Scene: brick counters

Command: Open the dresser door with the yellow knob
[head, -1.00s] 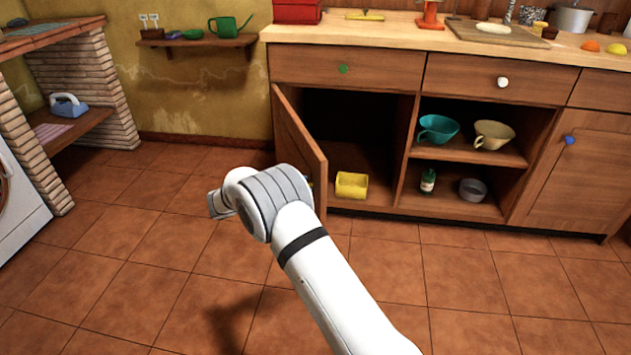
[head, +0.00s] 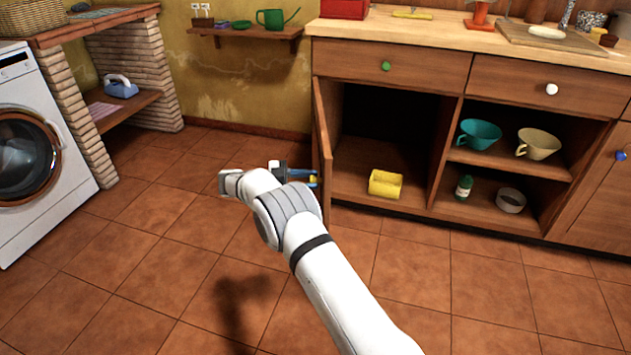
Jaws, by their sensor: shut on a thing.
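The wooden dresser door (head: 322,135) on the left stands swung wide open, seen nearly edge-on. Its compartment is exposed, with a yellow box-shaped container (head: 385,184) on the bottom. My gripper (head: 314,179) is at the outer face of this door, near its free edge, with blue fingers shut at the knob's place. My white arm reaches in from the bottom of the view.
Green-knobbed (head: 386,66) and white-knobbed (head: 552,89) drawers sit above. Open shelves hold a teal cup (head: 480,134), a beige cup (head: 538,143), a bottle (head: 464,187) and a grey bowl (head: 511,200). A washing machine (head: 50,215) stands left. Tiled floor is clear around my arm.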

